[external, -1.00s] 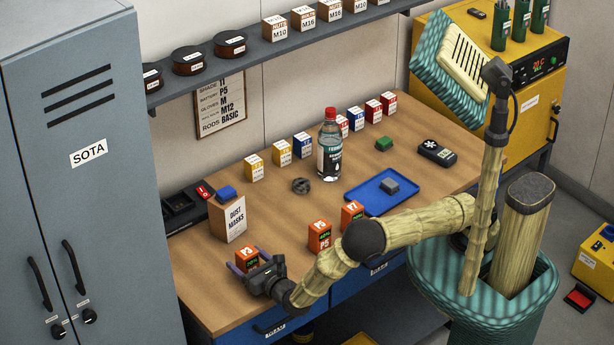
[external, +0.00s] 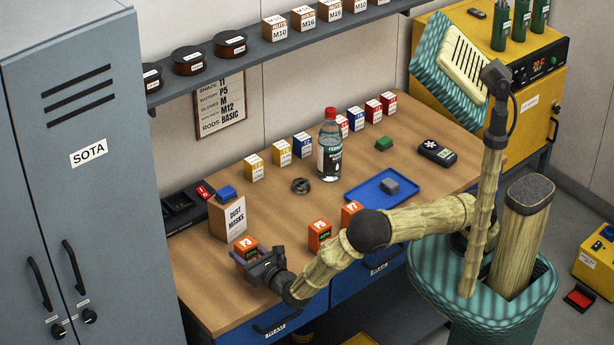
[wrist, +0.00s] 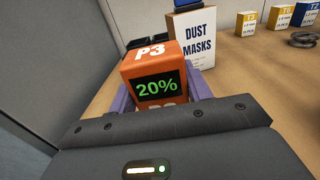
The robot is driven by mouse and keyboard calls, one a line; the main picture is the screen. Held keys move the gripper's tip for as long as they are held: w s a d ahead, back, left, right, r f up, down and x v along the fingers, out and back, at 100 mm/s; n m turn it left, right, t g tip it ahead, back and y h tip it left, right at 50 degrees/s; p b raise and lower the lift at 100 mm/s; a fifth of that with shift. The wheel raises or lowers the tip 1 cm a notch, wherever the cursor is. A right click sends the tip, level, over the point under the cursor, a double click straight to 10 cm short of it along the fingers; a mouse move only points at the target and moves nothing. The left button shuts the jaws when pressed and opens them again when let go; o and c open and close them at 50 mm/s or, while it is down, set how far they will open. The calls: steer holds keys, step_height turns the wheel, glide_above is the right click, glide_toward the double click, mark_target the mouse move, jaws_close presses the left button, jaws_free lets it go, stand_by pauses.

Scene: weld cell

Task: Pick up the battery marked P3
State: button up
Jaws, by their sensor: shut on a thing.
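The orange battery marked P3 (wrist: 153,62) stands in the wrist view with a dark display reading 20%. In the external view the P3 battery (external: 246,246) is at the left front of the workbench (external: 215,290). My gripper (external: 248,257) is shut on it, with a purple finger at each side in the wrist view (wrist: 163,95). The battery's lower part is hidden by my gripper's body. I cannot tell whether it is clear of the bench top.
A dust masks box (external: 229,218) with a blue block on top stands just behind the battery. Two other orange batteries (external: 319,236) (external: 351,213) stand to the right. A blue tray (external: 360,198) lies farther right. A tall grey cabinet (external: 75,180) is at the left.

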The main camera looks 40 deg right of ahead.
mark_target(246, 243)
step_height(246, 243, up, 7)
steer(key=shift+f+b, duration=0.1)
steer(key=shift+b, duration=0.35)
stand_by(0.4)
